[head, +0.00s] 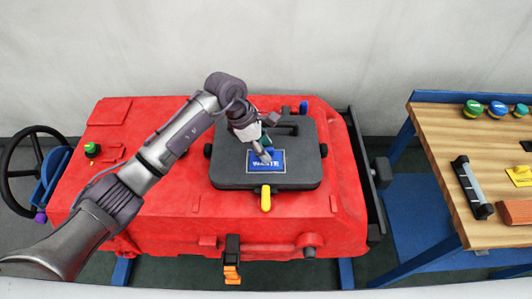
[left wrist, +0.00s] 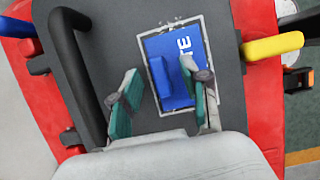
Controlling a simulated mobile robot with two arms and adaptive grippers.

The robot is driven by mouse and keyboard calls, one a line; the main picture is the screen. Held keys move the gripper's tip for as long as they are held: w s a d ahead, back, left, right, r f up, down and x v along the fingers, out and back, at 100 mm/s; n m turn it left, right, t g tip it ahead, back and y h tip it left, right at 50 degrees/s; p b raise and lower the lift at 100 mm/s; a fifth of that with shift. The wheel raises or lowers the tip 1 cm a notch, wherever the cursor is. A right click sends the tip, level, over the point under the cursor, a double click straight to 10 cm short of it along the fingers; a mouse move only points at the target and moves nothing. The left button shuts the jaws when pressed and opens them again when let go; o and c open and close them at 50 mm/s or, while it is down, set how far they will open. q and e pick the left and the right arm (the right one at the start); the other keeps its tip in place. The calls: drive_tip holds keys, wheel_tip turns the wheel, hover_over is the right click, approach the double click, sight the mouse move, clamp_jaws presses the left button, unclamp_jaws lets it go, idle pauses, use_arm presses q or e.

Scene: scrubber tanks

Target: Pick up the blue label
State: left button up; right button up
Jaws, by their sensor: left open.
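The blue label (head: 280,166) with white letters, partly readable as "WASTE", lies flat in a pale frame on the dark grey lid of the red tank. My left gripper (head: 265,150) is over the label's upper left part and covers some of its letters in the head view. In the left wrist view the label (left wrist: 193,45) has a raised blue tab. The teal-padded fingers of my left gripper (left wrist: 166,88) are apart, with the tab between them and nothing gripped. I cannot tell how far the fingertips are above the label. My right gripper is not in view.
The dark lid (head: 235,178) has a carry handle at its back and a yellow latch (head: 265,198) at its front, on the red tank (head: 180,215). A wooden workbench (head: 440,130) with colored caps and tools stands at right. A black steering wheel (head: 22,165) is at left.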

use_arm(q)
clamp_jaws()
drive_tip(key=shift+r, duration=0.15)
